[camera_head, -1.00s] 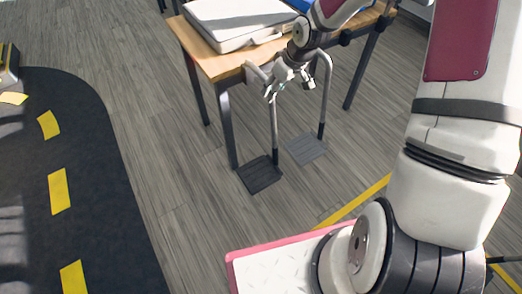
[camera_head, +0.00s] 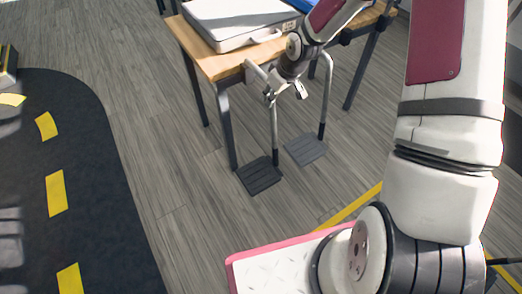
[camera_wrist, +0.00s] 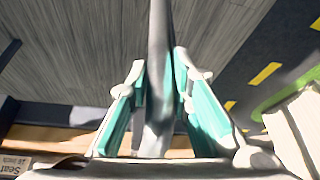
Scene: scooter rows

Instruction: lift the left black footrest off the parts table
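The left footrest has a black foot pad (camera_head: 259,176) low over the floor and a grey tube (camera_head: 274,125) rising from it to the near edge of the wooden parts table (camera_head: 212,66). The right footrest, with a greyer pad (camera_head: 306,149), hangs beside it. My gripper (camera_head: 285,94) is at the upper part of the left tube. In the wrist view the grey tube (camera_wrist: 159,60) runs between my teal-padded fingers (camera_wrist: 160,88). The fingers look spread, one on each side of it. The head view does not show contact clearly.
A white case (camera_head: 240,22) with a handle and a blue item (camera_head: 302,5) lie on the tabletop. Table legs (camera_head: 227,125) stand close to the footrests. Grey floor is open in front. A white board with a pink edge (camera_head: 285,243) is nearer to me.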

